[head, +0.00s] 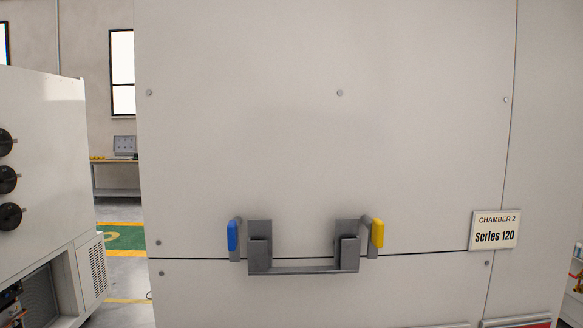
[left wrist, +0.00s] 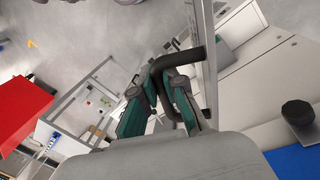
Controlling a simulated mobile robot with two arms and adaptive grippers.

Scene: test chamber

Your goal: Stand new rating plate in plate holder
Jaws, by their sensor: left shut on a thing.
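In the left wrist view my left gripper (left wrist: 165,82), with teal and grey fingers, is shut on a bent black handle (left wrist: 188,60). The handle joins a grey metal upright (left wrist: 207,75). In the head view a pale sign reading "CHAMBER 2" and "Series 120" (head: 495,229) is on the large white chamber front (head: 340,170), at the right. I cannot tell whether this sign is the rating plate or sits in the plate holder. No separate loose plate can be made out. My right gripper is in neither view, and the left one is not in the head view.
A grey bracket with a crossbar (head: 303,268) sticks out of the chamber front, with a blue grip (head: 232,235) and a yellow grip (head: 377,233). A white cabinet with black knobs (head: 40,150) stands left. The left wrist view shows a red surface (left wrist: 25,100) and a black knob (left wrist: 299,111).

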